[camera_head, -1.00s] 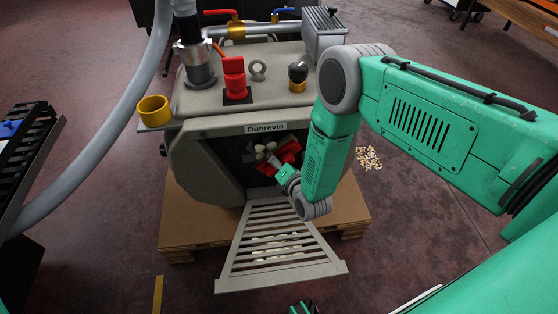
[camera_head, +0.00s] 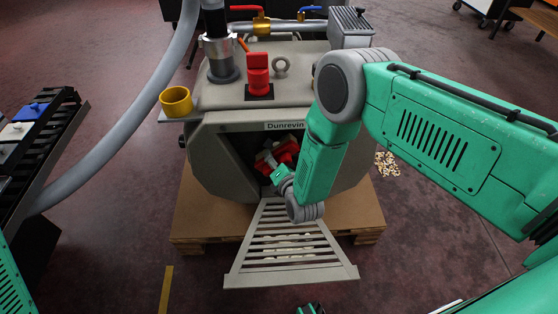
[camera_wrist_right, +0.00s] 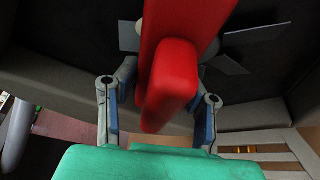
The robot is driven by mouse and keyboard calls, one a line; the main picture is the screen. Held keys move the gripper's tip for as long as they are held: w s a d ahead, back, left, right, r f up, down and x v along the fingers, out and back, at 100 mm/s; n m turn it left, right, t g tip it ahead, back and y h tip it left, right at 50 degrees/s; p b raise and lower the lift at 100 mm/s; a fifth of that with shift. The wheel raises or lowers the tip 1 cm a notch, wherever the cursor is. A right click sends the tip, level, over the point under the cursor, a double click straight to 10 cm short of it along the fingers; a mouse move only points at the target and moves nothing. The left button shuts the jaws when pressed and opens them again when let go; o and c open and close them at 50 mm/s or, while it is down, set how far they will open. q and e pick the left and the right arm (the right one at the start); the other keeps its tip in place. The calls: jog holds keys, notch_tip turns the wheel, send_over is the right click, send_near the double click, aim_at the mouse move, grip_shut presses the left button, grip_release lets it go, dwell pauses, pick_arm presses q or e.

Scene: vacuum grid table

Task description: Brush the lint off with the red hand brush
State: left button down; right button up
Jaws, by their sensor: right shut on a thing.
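The red hand brush (camera_head: 287,153) is inside the dark front opening of the grey machine (camera_head: 215,165), marked "Dunrevin". My right gripper (camera_head: 274,173) reaches into this opening and is shut on the brush. In the right wrist view the red brush (camera_wrist_right: 168,80) fills the space between the two fingers of the right gripper (camera_wrist_right: 158,108). The brush's bristles are not clear. Pale lumps, which look like lint (camera_head: 288,236), lie on the slatted chute (camera_head: 290,277) below the opening.
The machine stands on a wooden pallet (camera_head: 200,220). A yellow cup (camera_head: 176,100), a red switch (camera_head: 258,75) and a grey hose (camera_head: 130,125) are at its top and left. A dark rack (camera_head: 45,140) stands at the far left. Pale scraps (camera_head: 387,163) lie on the floor at right.

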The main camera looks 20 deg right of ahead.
aim_at(289, 156)
jog(key=shift+w+a, duration=0.2)
jog(key=shift+a, duration=0.35)
jog(key=shift+w+a, duration=0.2)
jog(key=shift+a, duration=0.3)
jog(key=shift+r+p, duration=0.4)
jog(key=shift+r, duration=0.4)
jog(key=shift+s+d+f+p, duration=0.1)
jog(key=shift+s+d+p, duration=0.15)
jog(key=shift+d, duration=0.5)
jog(key=shift+s+d+f+p, duration=0.1)
jog(key=shift+s+d, duration=0.15)
jog(key=shift+d, duration=0.5)
jog(key=shift+s+d+r+p, duration=0.1)
jog(key=shift+s+d+p, duration=0.1)
jog(key=shift+d, duration=0.65)
jog(key=shift+s+d+p, duration=0.15)
jog(key=shift+s+d, duration=0.05)
jog(key=shift+d, duration=0.6)
jog(key=shift+s+d, duration=0.2)
jog(key=shift+d, duration=0.4)
jog(key=shift+s+d, duration=0.2)
jog(key=shift+d, duration=0.35)
jog(key=s+a+p, duration=0.1)
jog(key=s+p, duration=0.2)
jog(key=s, duration=0.3)
jog(key=shift+a, duration=0.4)
